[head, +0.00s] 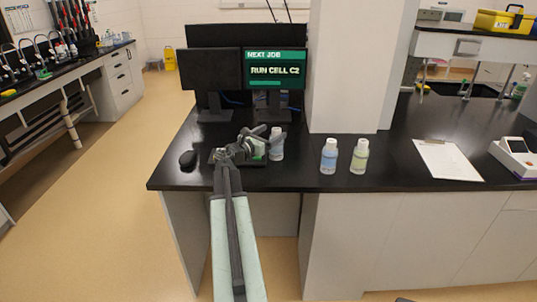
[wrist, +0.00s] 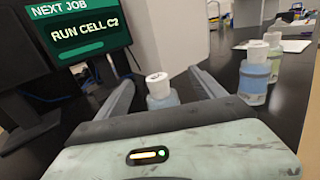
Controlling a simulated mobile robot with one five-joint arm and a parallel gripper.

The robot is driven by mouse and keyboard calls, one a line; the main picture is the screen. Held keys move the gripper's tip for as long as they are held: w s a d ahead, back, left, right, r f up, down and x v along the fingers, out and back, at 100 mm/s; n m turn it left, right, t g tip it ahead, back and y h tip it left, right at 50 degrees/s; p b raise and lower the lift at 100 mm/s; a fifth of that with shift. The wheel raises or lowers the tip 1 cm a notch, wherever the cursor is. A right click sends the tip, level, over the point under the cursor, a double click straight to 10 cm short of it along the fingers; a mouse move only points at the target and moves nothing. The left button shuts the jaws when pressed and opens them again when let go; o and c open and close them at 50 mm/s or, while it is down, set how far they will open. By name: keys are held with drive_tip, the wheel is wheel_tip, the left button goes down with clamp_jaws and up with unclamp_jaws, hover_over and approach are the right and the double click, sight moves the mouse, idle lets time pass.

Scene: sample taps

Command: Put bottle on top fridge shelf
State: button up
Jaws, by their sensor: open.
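A small white-capped bottle with pale blue contents (head: 277,150) stands on the black bench in front of the monitors. In the wrist view this bottle (wrist: 161,94) shows between the two fingers, its lower part hidden by my gripper body. My gripper (head: 265,137) is open, its fingers reaching toward the bottle; I cannot tell whether they touch it. A blue-labelled bottle (head: 328,157) and a yellow-green-labelled bottle (head: 359,157) stand upright to the right. They also show at the right of the wrist view. No fridge can be made out.
Two monitors (head: 215,73) stand behind; one screen (head: 275,70) reads "NEXT JOB RUN CELL C2". A mouse (head: 187,159) lies at left. A white pillar (head: 345,70) rises behind the other bottles. A clipboard (head: 447,160) and a white device (head: 515,155) are at right.

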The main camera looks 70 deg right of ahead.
drive_tip(key=b, duration=0.5)
hover_over(273, 160)
drive_tip(key=w+a, duration=0.1)
drive_tip(key=a, duration=0.1)
drive_tip(key=f, duration=0.5)
drive_tip(key=shift+d+f, duration=0.2)
drive_tip(key=shift+f, duration=0.15)
drive_tip(key=shift+d+r+p, duration=0.1)
drive_tip(key=shift+d+p, duration=0.05)
drive_tip(key=shift+p, duration=0.15)
drive_tip(key=shift+x, duration=3.8)
clamp_jaws()
